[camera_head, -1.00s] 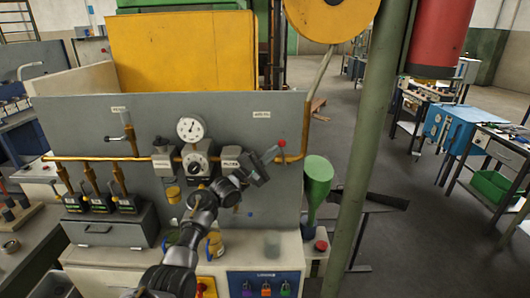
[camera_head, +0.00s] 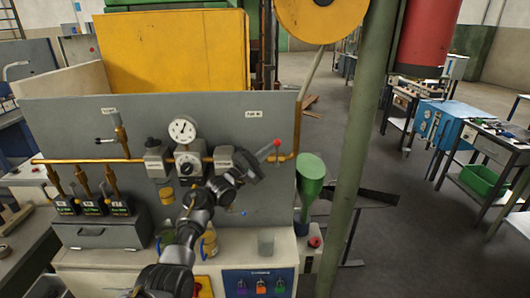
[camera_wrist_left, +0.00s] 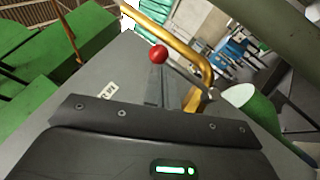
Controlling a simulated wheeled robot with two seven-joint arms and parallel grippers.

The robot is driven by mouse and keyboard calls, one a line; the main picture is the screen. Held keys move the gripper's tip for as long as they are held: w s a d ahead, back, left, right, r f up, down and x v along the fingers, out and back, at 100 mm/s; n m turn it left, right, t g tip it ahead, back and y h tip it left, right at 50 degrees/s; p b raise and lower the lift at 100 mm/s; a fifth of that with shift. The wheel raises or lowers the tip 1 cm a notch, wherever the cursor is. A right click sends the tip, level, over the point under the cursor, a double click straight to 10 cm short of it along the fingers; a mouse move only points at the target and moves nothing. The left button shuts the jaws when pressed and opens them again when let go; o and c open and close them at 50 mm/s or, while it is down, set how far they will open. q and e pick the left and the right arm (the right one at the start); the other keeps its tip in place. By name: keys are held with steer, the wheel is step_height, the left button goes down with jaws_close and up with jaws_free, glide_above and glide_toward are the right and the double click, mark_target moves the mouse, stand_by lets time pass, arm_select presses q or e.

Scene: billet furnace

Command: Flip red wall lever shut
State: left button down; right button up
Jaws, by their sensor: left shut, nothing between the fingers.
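The red-knobbed lever (camera_head: 276,143) is on the grey wall panel (camera_head: 240,110), by the right-hand bend of the brass pipe. In the left wrist view its red ball (camera_wrist_left: 158,53) is just beyond my fingers, and a thin rod runs from it down to the right toward the pipe. My left gripper (camera_head: 263,158) is shut and empty, close below and left of the knob. Whether it touches the lever I cannot tell. The fingers also show in the left wrist view (camera_wrist_left: 170,85). My right gripper is out of view.
A round gauge (camera_head: 183,130) and valves sit on the panel left of my arm.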

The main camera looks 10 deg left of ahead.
arm_select(q)
steer(key=s+a+b, duration=0.2)
steer(key=s+a, duration=0.5)
steer(key=a, duration=0.4)
steer(key=shift+s, duration=0.25)
steer(key=shift+d, duration=0.1)
